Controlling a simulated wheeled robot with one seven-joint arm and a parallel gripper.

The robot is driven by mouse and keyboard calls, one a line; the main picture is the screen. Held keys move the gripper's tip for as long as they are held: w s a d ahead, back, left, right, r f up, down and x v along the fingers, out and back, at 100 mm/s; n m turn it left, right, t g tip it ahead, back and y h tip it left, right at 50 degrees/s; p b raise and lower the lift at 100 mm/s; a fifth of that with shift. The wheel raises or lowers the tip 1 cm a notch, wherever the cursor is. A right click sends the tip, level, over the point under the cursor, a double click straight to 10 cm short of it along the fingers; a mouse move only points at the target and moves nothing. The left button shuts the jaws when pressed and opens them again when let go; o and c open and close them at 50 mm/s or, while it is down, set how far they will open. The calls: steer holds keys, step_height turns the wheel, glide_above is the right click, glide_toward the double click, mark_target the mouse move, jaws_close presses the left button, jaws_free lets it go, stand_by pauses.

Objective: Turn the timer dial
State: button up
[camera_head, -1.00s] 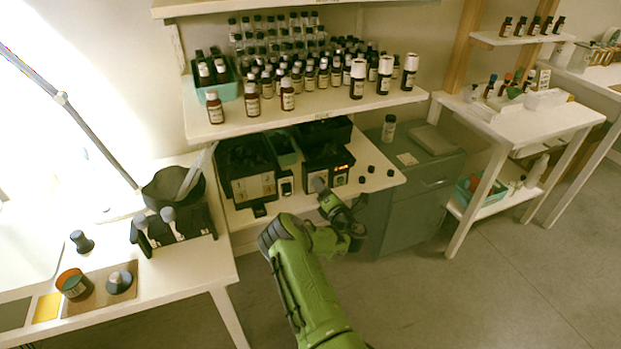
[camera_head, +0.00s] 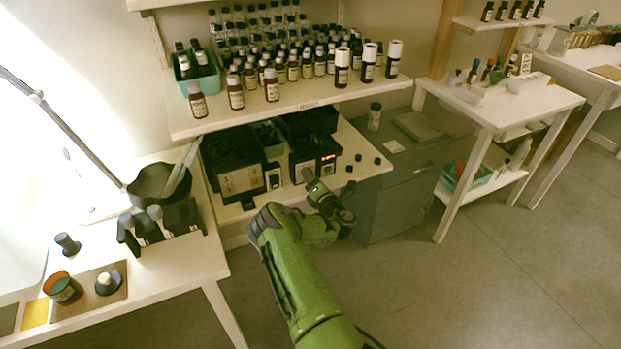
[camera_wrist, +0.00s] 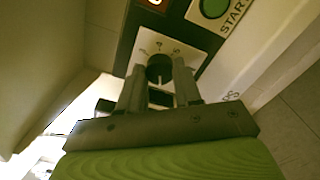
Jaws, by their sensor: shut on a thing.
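The timer dial (camera_wrist: 160,70) is a dark round knob on a pale scale plate (camera_wrist: 176,50) in the wrist view. My gripper (camera_wrist: 159,76) has one finger on each side of the dial and is shut on it. In the head view my gripper (camera_head: 311,180) is at the front of a black device (camera_head: 318,150) with a small lit orange display; the dial itself is hidden or too small to make out there. A green START button (camera_wrist: 214,7) sits on the same panel, up and right of the dial.
The device stands on a low white shelf beside another black unit (camera_head: 232,160). Crowded bottles stand on the shelf above (camera_head: 300,95). Small dark caps (camera_head: 358,158) lie right of the device. A grey-green cabinet (camera_head: 405,185) stands to the right. Open floor lies in front.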

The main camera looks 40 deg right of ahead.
steer(key=m+p, duration=0.2)
steer(key=m, duration=0.2)
steer(key=shift+r, duration=0.1)
steer(key=m+p, duration=0.2)
steer(key=m, duration=0.1)
steer(key=shift+m, duration=0.4)
steer(key=m+p, duration=0.1)
steer(key=m, duration=0.2)
steer(key=shift+m+p, duration=0.3)
steer(key=m+p, duration=0.1)
steer(key=m, duration=0.3)
steer(key=shift+m+p, duration=0.3)
steer(key=shift+p, duration=0.1)
steer(key=m+p, duration=0.2)
steer(key=m, duration=0.3)
steer(key=shift+s, duration=0.1)
steer(key=shift+f+m+p, duration=0.15)
steer(key=shift+m+p, duration=0.15)
steer(key=shift+m, duration=1.1)
steer(key=shift+f+m+p, duration=0.1)
steer(key=shift+m+p, duration=0.2)
steer(key=shift+m, duration=1.1)
steer(key=o, duration=1)
steer(key=shift+r, duration=0.1)
